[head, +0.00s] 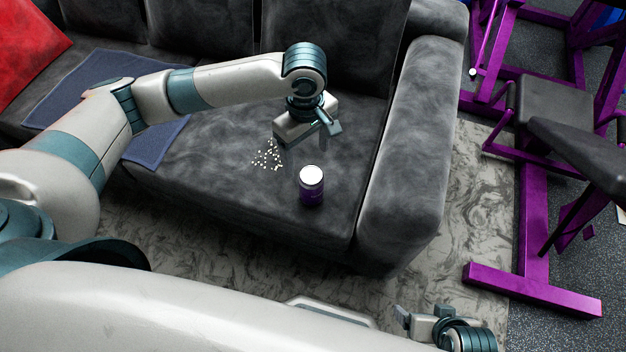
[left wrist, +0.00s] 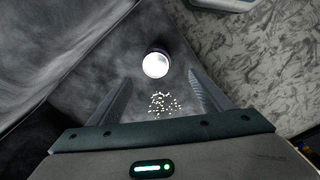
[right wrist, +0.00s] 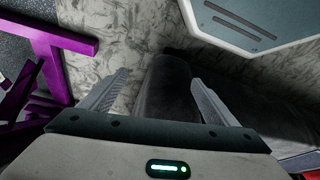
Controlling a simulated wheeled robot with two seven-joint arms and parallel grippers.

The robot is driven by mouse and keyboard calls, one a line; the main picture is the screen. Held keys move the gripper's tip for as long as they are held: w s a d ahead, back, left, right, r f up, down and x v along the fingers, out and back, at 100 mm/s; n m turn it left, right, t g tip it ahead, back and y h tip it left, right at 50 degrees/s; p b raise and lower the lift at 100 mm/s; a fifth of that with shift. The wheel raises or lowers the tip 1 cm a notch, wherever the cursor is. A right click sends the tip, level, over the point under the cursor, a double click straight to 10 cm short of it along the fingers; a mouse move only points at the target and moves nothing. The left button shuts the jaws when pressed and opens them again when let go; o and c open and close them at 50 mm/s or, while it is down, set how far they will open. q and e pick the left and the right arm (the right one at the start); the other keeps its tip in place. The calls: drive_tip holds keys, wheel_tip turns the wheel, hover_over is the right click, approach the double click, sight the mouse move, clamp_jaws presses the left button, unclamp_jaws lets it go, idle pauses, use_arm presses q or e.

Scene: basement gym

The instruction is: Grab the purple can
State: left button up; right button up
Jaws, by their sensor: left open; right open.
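The purple can (head: 311,190) with a white lid stands upright on the grey sofa seat near its front edge. My left gripper (head: 311,140) is above the seat, a little behind the can, open and empty. In the left wrist view the can's white lid (left wrist: 156,65) lies just beyond the two fingertips, roughly centred between them. My right gripper (head: 418,318) is low at the bottom of the head view, away from the can. It is open and empty in the right wrist view (right wrist: 158,85), where I see no can.
Small white pellets (head: 267,155) lie scattered on the seat beside the can. The sofa armrest (head: 415,140) rises to the right. A blue towel (head: 165,140) and a red cushion (head: 25,45) are at left. Purple gym equipment (head: 535,230) stands right on the floor.

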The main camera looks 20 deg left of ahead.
sight(308, 175)
use_arm(q)
wheel_tip(308, 175, down, 12)
drive_tip(key=b, duration=0.2)
drive_tip(key=shift+f+b, duration=0.1)
drive_tip(key=shift+b, duration=0.2)
use_arm(e)
drive_tip(key=w+a+t, duration=0.1)
drive_tip(key=w+a+t+y, duration=0.1)
drive_tip(key=a, duration=0.1)
drive_tip(key=shift+w+a+r, duration=0.1)
drive_tip(key=shift+a, duration=0.1)
use_arm(q)
drive_tip(key=shift+d+f, duration=0.15)
drive_tip(key=shift+f, duration=0.3)
drive_tip(key=f, duration=0.2)
drive_tip(key=f+b, duration=0.1)
drive_tip(key=shift+w+d, duration=0.25)
drive_tip(key=shift+f, duration=0.65)
use_arm(e)
drive_tip(key=shift+w+a+r+t+y, duration=0.15)
drive_tip(key=shift+a+t+y, duration=0.1)
drive_tip(key=shift+a, duration=0.25)
drive_tip(key=shift+w+a+r+t+y, duration=0.1)
drive_tip(key=shift+a+t+y, duration=0.15)
drive_tip(key=shift+a, duration=0.25)
